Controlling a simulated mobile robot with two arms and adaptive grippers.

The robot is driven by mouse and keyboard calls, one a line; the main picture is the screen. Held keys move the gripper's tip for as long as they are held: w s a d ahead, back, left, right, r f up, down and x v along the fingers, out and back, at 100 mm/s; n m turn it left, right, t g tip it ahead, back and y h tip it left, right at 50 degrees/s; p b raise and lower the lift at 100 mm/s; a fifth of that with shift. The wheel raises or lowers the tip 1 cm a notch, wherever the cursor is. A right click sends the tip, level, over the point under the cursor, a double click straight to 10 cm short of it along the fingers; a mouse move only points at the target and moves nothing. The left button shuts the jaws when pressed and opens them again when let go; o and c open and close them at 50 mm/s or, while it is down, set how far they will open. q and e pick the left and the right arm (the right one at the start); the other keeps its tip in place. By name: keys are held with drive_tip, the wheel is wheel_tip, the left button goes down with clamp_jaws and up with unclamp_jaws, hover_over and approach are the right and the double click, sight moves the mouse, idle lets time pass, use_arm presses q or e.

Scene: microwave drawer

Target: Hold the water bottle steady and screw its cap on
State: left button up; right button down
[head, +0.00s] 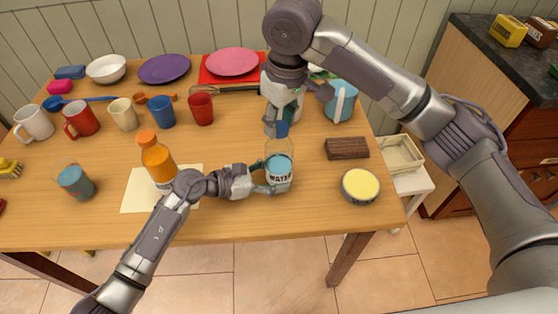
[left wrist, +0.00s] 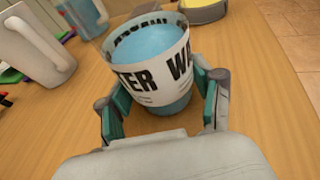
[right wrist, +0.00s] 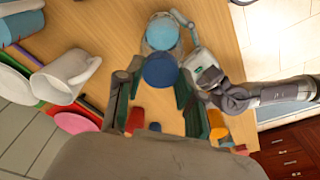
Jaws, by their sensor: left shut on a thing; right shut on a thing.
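The water bottle (head: 279,168) is clear, with blue water and a white label, and stands upright near the table's front edge. My left gripper (head: 268,185) is shut on its lower body from the left; the left wrist view shows the bottle (left wrist: 155,75) between the fingers (left wrist: 165,105). My right gripper (head: 277,122) reaches down from above and is shut on the cap. In the right wrist view the cap (right wrist: 161,70) sits between the fingertips (right wrist: 158,85), overlapping the bottle (right wrist: 162,36).
An orange juice bottle (head: 157,160) stands close to my left forearm. A yellow-topped round tin (head: 361,186) and a brown block (head: 347,148) lie to the right. A light blue pitcher (head: 341,103) stands behind. Cups and plates fill the back left.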

drive_tip(key=m, duration=0.6)
drive_tip(key=shift+m+h, duration=0.3)
drive_tip(key=shift+h, duration=0.1)
drive_tip(key=m, duration=0.6)
drive_tip(key=shift+h, duration=0.3)
drive_tip(key=c, duration=0.8)
unclamp_jaws()
drive_tip(key=shift+r, duration=2.5)
